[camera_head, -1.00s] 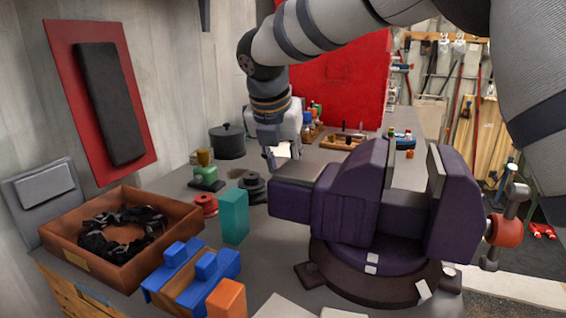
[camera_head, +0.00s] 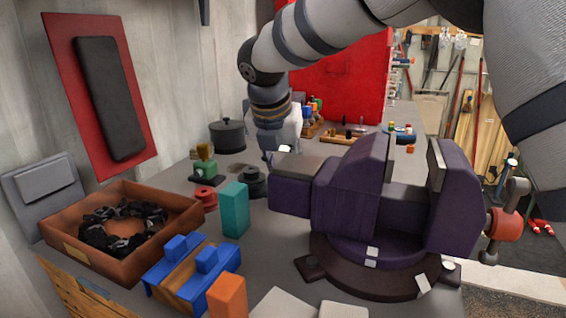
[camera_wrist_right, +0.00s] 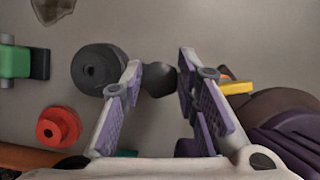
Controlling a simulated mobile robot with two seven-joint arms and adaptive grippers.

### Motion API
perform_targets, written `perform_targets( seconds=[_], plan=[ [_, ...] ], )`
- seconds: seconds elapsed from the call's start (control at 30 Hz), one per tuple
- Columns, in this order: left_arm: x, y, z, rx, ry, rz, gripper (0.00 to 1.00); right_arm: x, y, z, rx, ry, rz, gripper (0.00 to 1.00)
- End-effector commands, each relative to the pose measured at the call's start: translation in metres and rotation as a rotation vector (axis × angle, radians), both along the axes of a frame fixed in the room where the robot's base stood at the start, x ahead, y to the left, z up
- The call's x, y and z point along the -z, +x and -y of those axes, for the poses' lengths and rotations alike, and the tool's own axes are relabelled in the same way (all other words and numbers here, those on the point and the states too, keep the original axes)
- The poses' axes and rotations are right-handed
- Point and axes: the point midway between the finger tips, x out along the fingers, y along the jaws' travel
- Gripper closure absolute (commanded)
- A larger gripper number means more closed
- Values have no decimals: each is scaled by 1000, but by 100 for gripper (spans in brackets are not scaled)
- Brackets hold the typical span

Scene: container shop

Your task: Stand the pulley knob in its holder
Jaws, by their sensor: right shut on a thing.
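My right gripper (camera_head: 277,154) hangs over the bench between the black pot and the purple vise. In the right wrist view its fingers (camera_wrist_right: 158,84) are shut on a small dark knob (camera_wrist_right: 158,79), which I take for the pulley knob. The knob is mostly hidden in the head view. A black round piece with a central hole (camera_wrist_right: 94,70) stands on the bench just left of the fingers; it may be the holder. It also shows in the head view (camera_head: 252,185). My left gripper is not in view.
A red spool (camera_head: 206,198), a green piece on a dark base (camera_head: 204,167) and a teal block (camera_head: 234,210) stand nearby. The purple vise (camera_head: 340,200) is close on the right. A brown tray (camera_head: 75,258) is at left; a black pot (camera_head: 228,137) stands behind.

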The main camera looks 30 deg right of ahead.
Motion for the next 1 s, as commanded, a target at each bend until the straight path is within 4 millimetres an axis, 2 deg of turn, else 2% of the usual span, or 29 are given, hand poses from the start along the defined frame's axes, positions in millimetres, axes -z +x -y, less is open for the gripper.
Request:
perform_targets(
  seconds=[0.2, 0.23, 0.3, 0.63, 1.0],
  plan=[
    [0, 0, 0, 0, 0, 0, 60, 0, 0, 0, 0, -1, 1, 100],
    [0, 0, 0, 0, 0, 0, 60, 0, 0, 0, 0, -1, 1, 65],
    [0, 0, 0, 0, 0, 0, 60, 0, 0, 0, 0, -1, 1, 49],
    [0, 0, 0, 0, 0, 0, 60, -3, 0, 0, 0, 0, 2, 48],
    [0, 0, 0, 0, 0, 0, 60, -51, 0, 0, 2, 1, 4, 48]
  ],
)
